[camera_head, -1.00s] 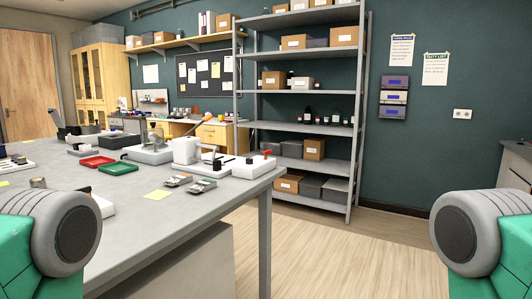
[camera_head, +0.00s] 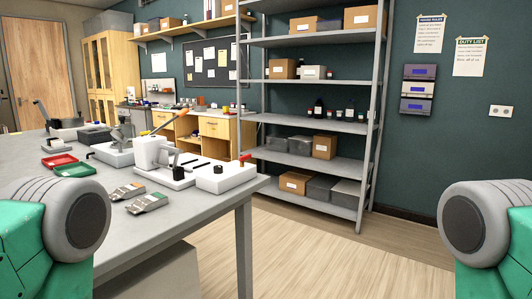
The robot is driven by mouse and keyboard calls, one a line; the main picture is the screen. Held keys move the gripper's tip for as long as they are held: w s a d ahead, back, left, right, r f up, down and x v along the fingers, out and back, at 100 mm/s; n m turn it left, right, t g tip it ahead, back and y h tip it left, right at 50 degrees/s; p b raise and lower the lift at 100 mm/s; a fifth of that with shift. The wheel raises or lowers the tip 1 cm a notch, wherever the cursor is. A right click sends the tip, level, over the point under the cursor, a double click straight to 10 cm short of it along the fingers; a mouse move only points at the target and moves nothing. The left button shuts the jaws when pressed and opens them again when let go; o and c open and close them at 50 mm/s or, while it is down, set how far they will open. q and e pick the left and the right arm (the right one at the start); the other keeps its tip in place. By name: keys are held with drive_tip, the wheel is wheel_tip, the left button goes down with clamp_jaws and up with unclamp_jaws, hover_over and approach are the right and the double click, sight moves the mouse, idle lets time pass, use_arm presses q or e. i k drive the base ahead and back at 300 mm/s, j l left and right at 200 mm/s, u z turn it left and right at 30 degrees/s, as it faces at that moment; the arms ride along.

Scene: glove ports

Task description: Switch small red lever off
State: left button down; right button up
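A small red lever (camera_head: 244,159) stands up at the right end of a white box (camera_head: 222,180). The box sits near the far right corner of the grey table (camera_head: 170,225). A black knob shows on the box's top, left of the lever. The lever is too small to tell its exact setting. Neither of my grippers is in view. Only green and grey parts of my two arms show at the lower left and lower right, well apart from the lever.
A white device with a long orange-brown handle (camera_head: 171,123) stands left of the box. Two small grey devices (camera_head: 147,203) lie nearer on the table, with red and green trays (camera_head: 75,170) to the left. Metal shelving (camera_head: 310,155) stands behind. The wooden floor right of the table is clear.

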sight(247, 157)
drive_tip(key=i+l, duration=0.4)
drive_tip(key=i+l+u, duration=0.1)
drive_tip(key=i+l, duration=0.3)
drive_tip(key=l, duration=0.15)
drive_tip(key=i+l, duration=0.35)
drive_tip(key=l, duration=0.15)
drive_tip(key=i+l+u, duration=0.15)
drive_tip(key=i+l, duration=0.2)
drive_tip(key=l, duration=0.15)
